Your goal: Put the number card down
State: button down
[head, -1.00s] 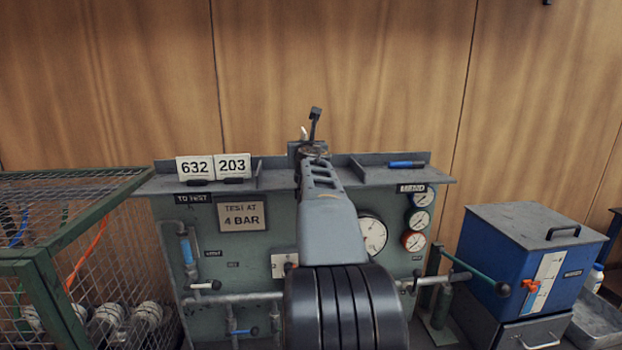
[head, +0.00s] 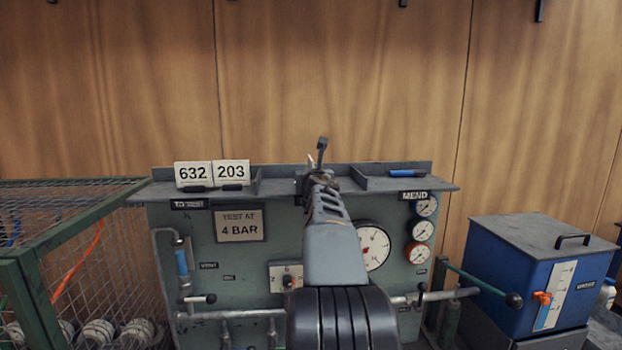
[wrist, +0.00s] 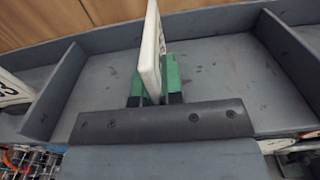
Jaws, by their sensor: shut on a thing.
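My gripper (wrist: 155,82) is shut on a white number card (wrist: 151,45). The wrist view shows the card nearly edge-on and upright between the green fingers, so its number is hidden. It is over the middle bay of the grey shelf (wrist: 215,60), between two dividers. I cannot tell whether its lower edge touches the shelf. In the head view my gripper (head: 318,175) is at the shelf's middle, mostly behind my arm. Two other cards, 632 (head: 193,174) and 203 (head: 231,172), stand side by side in the left bay.
The left divider (wrist: 52,92) and right divider (wrist: 286,52) flank the gripper. A blue marker (head: 407,173) lies in the right bay. Below is the green panel with gauges. A wire cage (head: 70,230) stands left, a blue box (head: 540,265) right.

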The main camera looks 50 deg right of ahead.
jog(key=shift+f, duration=0.1)
jog(key=c, duration=1.2)
grip_release()
jog(key=shift+c, duration=0.2)
